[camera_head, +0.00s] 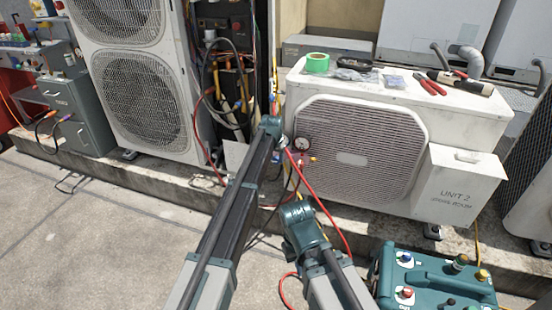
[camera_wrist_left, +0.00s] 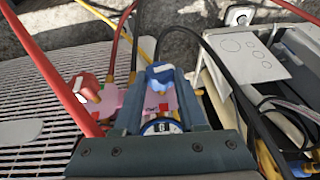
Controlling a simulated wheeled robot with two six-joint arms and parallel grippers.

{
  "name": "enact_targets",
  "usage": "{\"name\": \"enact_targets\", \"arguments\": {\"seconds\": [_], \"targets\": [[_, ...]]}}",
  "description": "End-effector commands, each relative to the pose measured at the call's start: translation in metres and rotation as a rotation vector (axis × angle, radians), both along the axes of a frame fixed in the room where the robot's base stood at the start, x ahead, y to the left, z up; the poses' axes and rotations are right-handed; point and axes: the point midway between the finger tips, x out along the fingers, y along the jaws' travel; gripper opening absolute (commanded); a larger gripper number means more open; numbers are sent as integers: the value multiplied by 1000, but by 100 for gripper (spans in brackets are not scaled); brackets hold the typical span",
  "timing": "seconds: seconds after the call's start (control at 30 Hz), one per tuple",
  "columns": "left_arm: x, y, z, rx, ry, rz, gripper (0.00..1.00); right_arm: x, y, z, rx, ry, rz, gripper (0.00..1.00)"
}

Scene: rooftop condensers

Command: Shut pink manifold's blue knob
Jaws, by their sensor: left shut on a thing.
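The pink manifold (camera_wrist_left: 106,103) shows in the left wrist view, partly hidden behind my left gripper (camera_wrist_left: 160,88). Its blue knob (camera_wrist_left: 158,73) stands between my left fingers, which are shut on it. A red knob (camera_wrist_left: 84,86) is on the same manifold, to the left. A blue-rimmed gauge (camera_wrist_left: 162,127) shows just below the fingers, partly covered by the gripper body. In the head view a round gauge (camera_head: 302,144) shows at the end of my left arm, which hides most of the manifold and the knob.
The manifold is at the left front of the condenser marked Unit 2 (camera_head: 466,194). Red hoses (camera_head: 322,207), yellow hoses and black hoses run around it. Pliers (camera_head: 430,86) and green tape (camera_head: 317,63) lie on the condenser. A teal machine (camera_head: 431,276) stands at lower right.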

Motion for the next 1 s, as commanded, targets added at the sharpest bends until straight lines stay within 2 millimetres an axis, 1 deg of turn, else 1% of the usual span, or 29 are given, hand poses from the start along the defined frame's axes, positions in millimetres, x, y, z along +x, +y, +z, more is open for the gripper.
{"name": "enact_targets", "arguments": {"seconds": [0.4, 0.6, 0.8, 1.0], "targets": [[-3, -7, -5, 290, -92, -1, 0, 0, 0, -18, 1, 0, 1, 0], [-4, -8, -6, 402, -126, 1, 0, 0, 0, -29, 1, -1, -2, 0], [-4, -9, -5, 472, -149, 1, 0, 0, 0, -36, 1, -1, -4, 0], [-4, -9, -4, 503, -158, 3, 0, 0, 0, -38, 1, -1, -5, 0]]}}
